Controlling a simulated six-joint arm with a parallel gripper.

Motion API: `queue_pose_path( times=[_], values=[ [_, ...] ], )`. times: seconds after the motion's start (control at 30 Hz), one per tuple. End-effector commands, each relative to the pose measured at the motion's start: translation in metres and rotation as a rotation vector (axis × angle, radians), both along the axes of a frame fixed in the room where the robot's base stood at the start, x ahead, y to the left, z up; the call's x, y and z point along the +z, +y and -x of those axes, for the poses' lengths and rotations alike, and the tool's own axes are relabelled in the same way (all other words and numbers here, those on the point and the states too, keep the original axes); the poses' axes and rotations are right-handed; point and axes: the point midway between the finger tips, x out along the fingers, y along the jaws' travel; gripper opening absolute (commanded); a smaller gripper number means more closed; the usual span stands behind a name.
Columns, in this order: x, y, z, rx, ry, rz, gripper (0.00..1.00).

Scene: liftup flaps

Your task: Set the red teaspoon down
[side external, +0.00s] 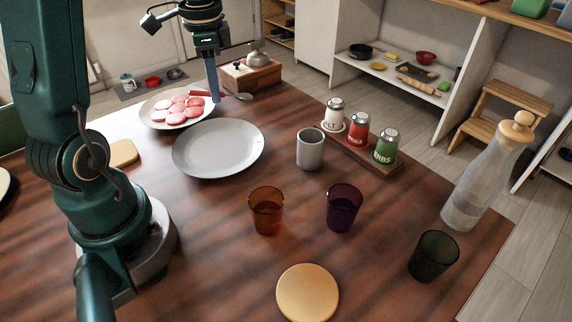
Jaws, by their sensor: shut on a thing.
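The red teaspoon (199,93) has a red handle and a metal bowl that points right. My gripper (214,99) is at the far end of the table, pointing down, and is shut on the teaspoon near its middle. The handle end shows left of the fingers, by the plate of pink slices (151,119). The bowl end shows right of them, in front of the wooden box. I cannot tell whether the spoon touches the table (225,236) or is slightly above it.
An empty grey plate (218,150) lies just in front of my gripper. A wooden box-like grinder (252,76) stands behind to the right. A grey cup (310,149), a rack of shakers (371,158), coloured glasses (266,211) and a glass bottle (488,172) stand further right.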

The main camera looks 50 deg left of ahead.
Motion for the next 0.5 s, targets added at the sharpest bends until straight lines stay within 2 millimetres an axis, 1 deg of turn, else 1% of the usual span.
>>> queue_pose_path(
  times=[0.07,0.13,0.23,0.3,0.4,0.5],
  values=[
    [0.005,-0.011,-0.007,-0.054,-0.013,-0.008,0.0],
    [0.011,-0.028,-0.014,-0.105,-0.025,-0.015,0.0],
    [0.023,-0.06,-0.021,-0.115,-0.038,-0.015,0.0],
    [0.032,-0.084,-0.022,-0.077,-0.041,-0.01,0.0],
    [0.043,-0.109,-0.017,0.019,-0.038,-0.002,0.0],
    [0.05,-0.123,-0.01,0.132,-0.029,0.002,0.0]
  ],
)
